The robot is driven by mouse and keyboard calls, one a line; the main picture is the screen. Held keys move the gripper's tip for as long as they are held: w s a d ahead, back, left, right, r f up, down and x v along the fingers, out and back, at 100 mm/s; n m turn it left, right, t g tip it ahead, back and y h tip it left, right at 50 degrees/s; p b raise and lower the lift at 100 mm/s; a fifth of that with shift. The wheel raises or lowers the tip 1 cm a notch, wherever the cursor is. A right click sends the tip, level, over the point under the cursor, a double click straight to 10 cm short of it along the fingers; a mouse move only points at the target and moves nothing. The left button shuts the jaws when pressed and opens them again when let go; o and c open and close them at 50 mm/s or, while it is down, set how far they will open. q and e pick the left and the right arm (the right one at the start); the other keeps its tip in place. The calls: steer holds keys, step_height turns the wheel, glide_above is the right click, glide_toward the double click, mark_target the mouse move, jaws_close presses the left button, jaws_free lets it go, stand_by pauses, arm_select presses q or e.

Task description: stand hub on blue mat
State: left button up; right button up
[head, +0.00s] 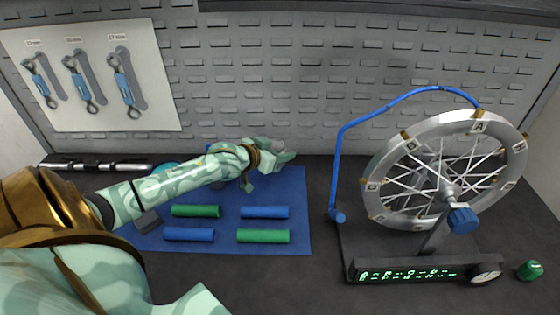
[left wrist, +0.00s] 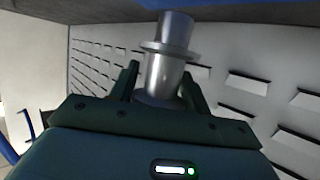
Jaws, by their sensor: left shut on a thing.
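The hub (left wrist: 165,68) is a silver metal cylinder with a flange. In the left wrist view it stands up between the fingers of my left gripper (left wrist: 160,85), which is shut on it. In the head view my left gripper (head: 272,160) is over the far edge of the blue mat (head: 298,225). The hub cannot be made out there, and I cannot tell how high it is above the mat. My left arm hides part of the mat's left and far side. My right gripper is not in view.
Two green grips (head: 263,236) and two blue grips (head: 264,212) lie on the mat. A wheel (head: 392,160) in a truing stand (head: 425,270) with a blue arm (head: 337,170) stands on the right. A slotted wall (head: 270,100) and a wrench board (head: 90,75) rise behind.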

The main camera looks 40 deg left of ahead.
arm_select(q)
step_height(320, 180, down, 3)
steer(key=shift+f+b, duration=0.1)
steer(key=shift+b, duration=0.5)
steer(key=o, duration=1.1)
steer(key=shift+o, duration=0.2)
